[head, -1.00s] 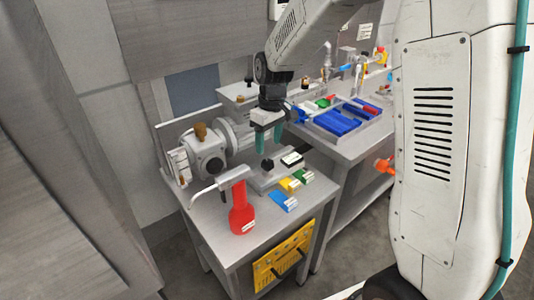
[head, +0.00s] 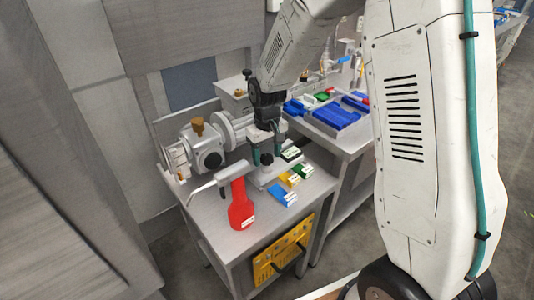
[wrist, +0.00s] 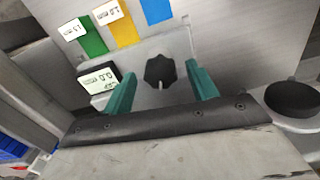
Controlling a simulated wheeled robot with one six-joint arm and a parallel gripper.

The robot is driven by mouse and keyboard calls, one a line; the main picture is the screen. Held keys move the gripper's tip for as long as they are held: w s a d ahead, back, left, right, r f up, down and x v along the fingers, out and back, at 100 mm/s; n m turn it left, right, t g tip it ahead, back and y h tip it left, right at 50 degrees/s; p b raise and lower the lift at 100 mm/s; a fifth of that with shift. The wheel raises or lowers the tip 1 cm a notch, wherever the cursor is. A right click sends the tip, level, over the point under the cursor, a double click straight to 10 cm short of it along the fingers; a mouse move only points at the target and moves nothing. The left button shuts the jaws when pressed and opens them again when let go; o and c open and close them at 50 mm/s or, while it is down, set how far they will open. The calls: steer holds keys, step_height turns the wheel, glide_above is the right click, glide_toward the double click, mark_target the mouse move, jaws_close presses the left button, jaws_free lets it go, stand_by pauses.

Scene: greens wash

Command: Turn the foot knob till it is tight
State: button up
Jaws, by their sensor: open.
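The foot knob is a black lobed knob (wrist: 160,71) on a grey plate, seen in the wrist view ahead of my fingertips and between their lines. In the head view the knob (head: 267,158) shows as a small dark shape on the grey base. My gripper (wrist: 163,90) has two teal fingers, open, one on each side of the knob in the picture. In the head view my gripper (head: 266,155) points down over the base. I cannot tell whether the fingers touch the knob.
Green, yellow and blue labelled blocks (head: 284,196) lie in front of the base. A grey machine (head: 205,148) is behind left.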

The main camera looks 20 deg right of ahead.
mark_target(267, 157)
steer(key=c, duration=1)
steer(key=shift+n, duration=1.3)
steer(key=o, duration=1)
step_height(267, 157, up, 8)
steer(key=shift+f, duration=0.1)
steer(key=shift+s, duration=0.1)
